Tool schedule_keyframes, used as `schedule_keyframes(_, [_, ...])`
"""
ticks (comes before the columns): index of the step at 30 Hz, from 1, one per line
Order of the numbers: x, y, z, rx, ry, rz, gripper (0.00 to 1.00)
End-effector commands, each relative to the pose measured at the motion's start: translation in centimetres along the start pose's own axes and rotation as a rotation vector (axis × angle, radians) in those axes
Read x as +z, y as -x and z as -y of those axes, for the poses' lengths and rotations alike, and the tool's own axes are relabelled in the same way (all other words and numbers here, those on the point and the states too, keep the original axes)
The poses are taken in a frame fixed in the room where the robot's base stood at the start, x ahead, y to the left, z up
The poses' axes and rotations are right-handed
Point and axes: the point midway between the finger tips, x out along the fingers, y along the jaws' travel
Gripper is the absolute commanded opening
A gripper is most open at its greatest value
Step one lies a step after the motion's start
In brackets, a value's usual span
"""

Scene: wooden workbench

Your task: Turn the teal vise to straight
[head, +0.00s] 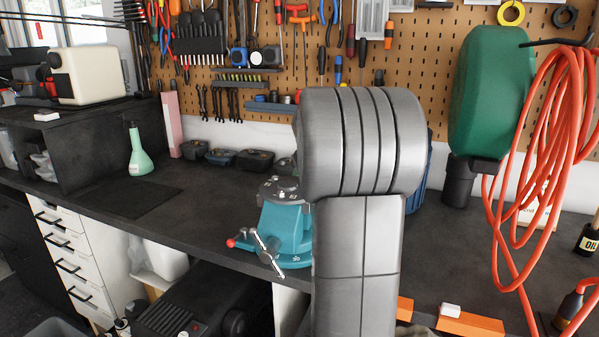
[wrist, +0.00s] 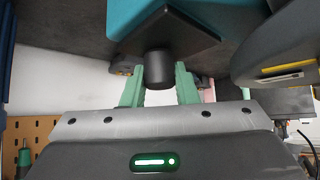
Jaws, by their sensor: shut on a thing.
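The teal vise (head: 284,232) sits on the bench, partly hidden by my grey arm. Its metal screw handle, with a red end knob, points toward the front left. In the wrist view, the teal body (wrist: 185,15) fills the top, with a dark square plate and a short black cylinder at its edge. My gripper (wrist: 158,80) has its pale green fingers on both sides of that black cylinder and is shut on this part of the vise. The exact contact is not clear. My arm hides the gripper in the head view.
A green spray bottle (head: 140,152) and small dark bins (head: 254,160) stand behind and left of the vise. A green hose reel (head: 490,90) with an orange hose (head: 560,120) hangs at the right. The bench is clear left of the vise.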

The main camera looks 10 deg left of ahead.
Motion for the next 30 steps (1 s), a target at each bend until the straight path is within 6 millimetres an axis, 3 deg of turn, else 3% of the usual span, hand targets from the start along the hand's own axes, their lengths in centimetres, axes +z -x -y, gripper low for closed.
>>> schedule_keyframes(26, [0.4,0.64,-0.77,0.065,-0.061,-0.002,0.0])
schedule_keyframes(27, [0.4,0.64,-0.76,0.065,-0.061,-0.002,0.29])
schedule_keyframes(28, [0.41,0.64,-0.76,0.065,-0.061,-0.002,0.34])
schedule_keyframes(30, [0.42,0.62,-0.75,0.064,-0.061,-0.002,0.36])
